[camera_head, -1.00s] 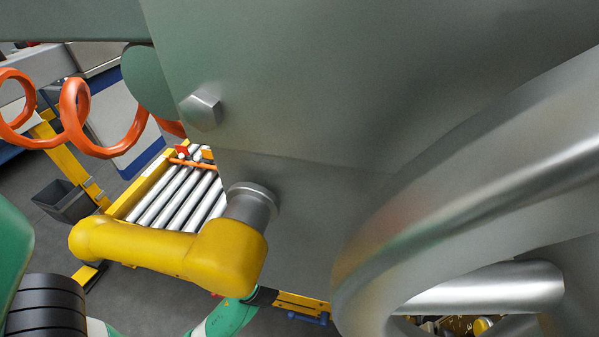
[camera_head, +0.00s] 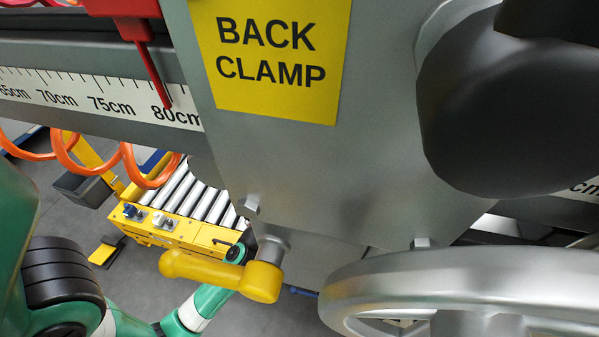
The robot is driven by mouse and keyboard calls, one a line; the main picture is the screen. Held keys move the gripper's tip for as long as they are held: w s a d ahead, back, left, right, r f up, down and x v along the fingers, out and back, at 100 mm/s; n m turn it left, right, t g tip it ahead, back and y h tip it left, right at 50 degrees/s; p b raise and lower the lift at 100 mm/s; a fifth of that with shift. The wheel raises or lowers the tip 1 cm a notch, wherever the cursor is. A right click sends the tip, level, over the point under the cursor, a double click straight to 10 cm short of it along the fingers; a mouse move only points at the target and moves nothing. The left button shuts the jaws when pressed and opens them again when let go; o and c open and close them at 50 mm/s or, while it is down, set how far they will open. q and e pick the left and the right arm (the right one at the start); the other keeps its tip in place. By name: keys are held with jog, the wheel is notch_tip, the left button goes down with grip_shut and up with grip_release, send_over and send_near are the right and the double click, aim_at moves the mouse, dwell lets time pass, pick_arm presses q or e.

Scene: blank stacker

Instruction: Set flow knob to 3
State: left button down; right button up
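I cannot make out a flow knob or a numbered dial for it in the head view. A large dark rounded part (camera_head: 505,105), possibly a handle or knob, fills the upper right close to the camera, with no marks visible on it. Small fittings (camera_head: 160,220) sit on the yellow end of the roller conveyor, too small to read. Green and black arm links show at the left and lower left and appear to be mine. Neither gripper shows.
A grey panel with a yellow BACK CLAMP label (camera_head: 280,55) stands close in front. A silver handwheel (camera_head: 470,280) is at lower right, and a yellow handle (camera_head: 215,273) juts out below the panel. A centimetre scale (camera_head: 100,102) and an orange coiled hose (camera_head: 68,155) are left.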

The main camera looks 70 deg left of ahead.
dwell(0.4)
pick_arm(q)
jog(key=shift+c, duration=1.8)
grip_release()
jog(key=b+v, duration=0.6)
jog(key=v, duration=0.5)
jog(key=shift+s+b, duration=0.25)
jog(key=shift+b, duration=0.1)
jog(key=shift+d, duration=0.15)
